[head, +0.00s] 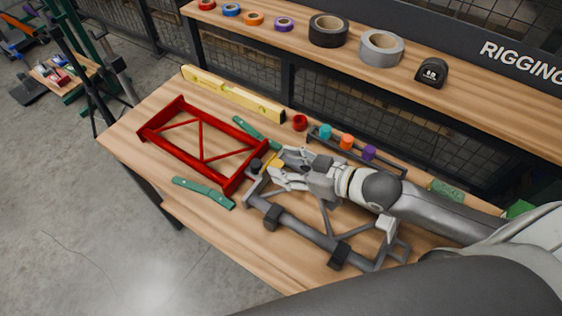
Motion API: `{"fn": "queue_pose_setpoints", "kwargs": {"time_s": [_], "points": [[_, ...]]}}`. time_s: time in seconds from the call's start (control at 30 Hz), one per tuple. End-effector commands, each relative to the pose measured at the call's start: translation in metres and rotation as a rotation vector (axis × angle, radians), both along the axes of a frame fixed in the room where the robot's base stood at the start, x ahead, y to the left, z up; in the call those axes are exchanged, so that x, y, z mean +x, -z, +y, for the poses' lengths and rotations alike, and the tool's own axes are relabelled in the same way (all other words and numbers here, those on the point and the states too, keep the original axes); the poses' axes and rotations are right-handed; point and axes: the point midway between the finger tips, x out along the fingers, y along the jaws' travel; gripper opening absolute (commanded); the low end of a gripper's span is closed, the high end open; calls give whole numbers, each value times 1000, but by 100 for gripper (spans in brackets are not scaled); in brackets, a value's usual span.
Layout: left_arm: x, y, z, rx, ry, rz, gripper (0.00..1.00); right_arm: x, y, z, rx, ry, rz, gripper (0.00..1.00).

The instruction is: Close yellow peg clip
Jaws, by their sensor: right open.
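A small yellow piece, which looks like the yellow peg clip (273,162), sits at the upper left corner of a grey tube frame (312,236) on the workbench. A black knob (256,165) is just left of it. My right gripper (279,167) comes in from the right and is open, its fingertips close beside the yellow clip. I cannot tell whether they touch it. The clip is small and partly hidden by the fingers, so its own open or shut state is unclear. My left gripper is not in view.
A red frame (201,138), two green strips (203,192) and a yellow level (232,93) lie on the bench (130,150). A rack with teal, orange (347,141) and purple pieces stands behind my gripper. A shelf with tape rolls (381,48) runs along the back.

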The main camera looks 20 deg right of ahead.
Motion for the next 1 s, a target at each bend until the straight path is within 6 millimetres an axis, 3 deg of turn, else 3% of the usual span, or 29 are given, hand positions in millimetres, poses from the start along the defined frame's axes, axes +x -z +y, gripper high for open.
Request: {"fn": "queue_pose_setpoints", "kwargs": {"time_s": [0.2, 0.57, 0.87, 1.0], "points": [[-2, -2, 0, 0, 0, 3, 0, 13, 6, 10, 0, 1, 0, 50], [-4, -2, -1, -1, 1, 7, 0, 15, 8, 12, -1, 0, 2, 50], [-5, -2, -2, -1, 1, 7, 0, 15, 8, 12, -1, 0, 1, 12], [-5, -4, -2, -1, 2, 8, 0, 15, 7, 12, -2, 0, 3, 12]]}}
